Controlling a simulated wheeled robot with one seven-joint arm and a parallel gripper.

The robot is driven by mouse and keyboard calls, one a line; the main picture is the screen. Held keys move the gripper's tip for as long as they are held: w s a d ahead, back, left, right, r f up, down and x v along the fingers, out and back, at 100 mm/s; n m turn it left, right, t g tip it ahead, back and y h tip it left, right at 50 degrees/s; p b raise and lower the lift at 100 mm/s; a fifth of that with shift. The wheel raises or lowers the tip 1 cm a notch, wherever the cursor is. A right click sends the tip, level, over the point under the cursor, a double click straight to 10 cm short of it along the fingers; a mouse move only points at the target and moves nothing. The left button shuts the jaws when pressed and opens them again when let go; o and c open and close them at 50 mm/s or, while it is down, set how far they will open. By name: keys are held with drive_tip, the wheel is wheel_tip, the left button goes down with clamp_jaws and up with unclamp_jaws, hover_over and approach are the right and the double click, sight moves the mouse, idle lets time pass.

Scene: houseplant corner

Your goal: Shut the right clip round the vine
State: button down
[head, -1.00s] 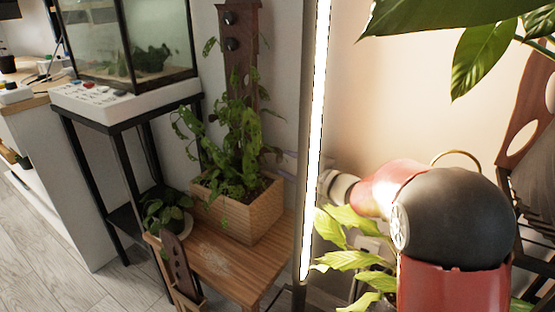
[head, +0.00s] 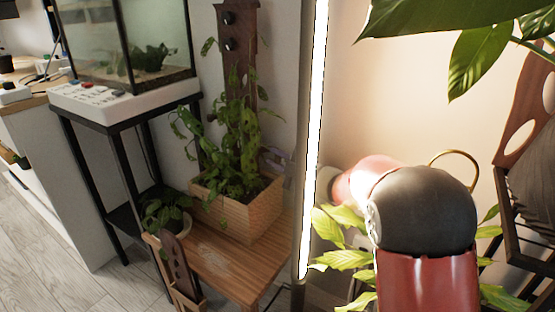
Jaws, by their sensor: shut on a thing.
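The vine (head: 238,140) is a leafy green plant in a wooden planter box (head: 238,215). It climbs a brown upright board (head: 236,50) with holes and two dark round knobs (head: 231,32) near its top. I cannot make out the right clip or whether it is round a stem. My red and dark grey arm reaches left behind the bright light bar. A small greyish part of my gripper (head: 274,160) shows just left of the bar, beside the vine's right side. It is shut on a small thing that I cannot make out.
The upright light bar (head: 313,140) stands between the planter and my arm. The planter is on a wooden bench (head: 235,259) with a small potted plant (head: 163,213). A glass tank (head: 135,45) stands at left. Large leaves (head: 480,55) hang at upper right.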

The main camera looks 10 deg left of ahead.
drive_tip(key=shift+s+a+f+m+t+h+b, duration=0.15)
drive_tip(key=shift+s+m+t+h+b, duration=0.25)
drive_tip(key=shift+b, duration=0.75)
drive_tip(key=shift+m+t+h+b, duration=0.3)
drive_tip(key=shift+m+t+b, duration=0.1)
drive_tip(key=shift+t+b, duration=0.2)
drive_tip(key=shift+r, duration=0.2)
drive_tip(key=c, duration=1.3)
unclamp_jaws()
drive_tip(key=shift+v, duration=3.9)
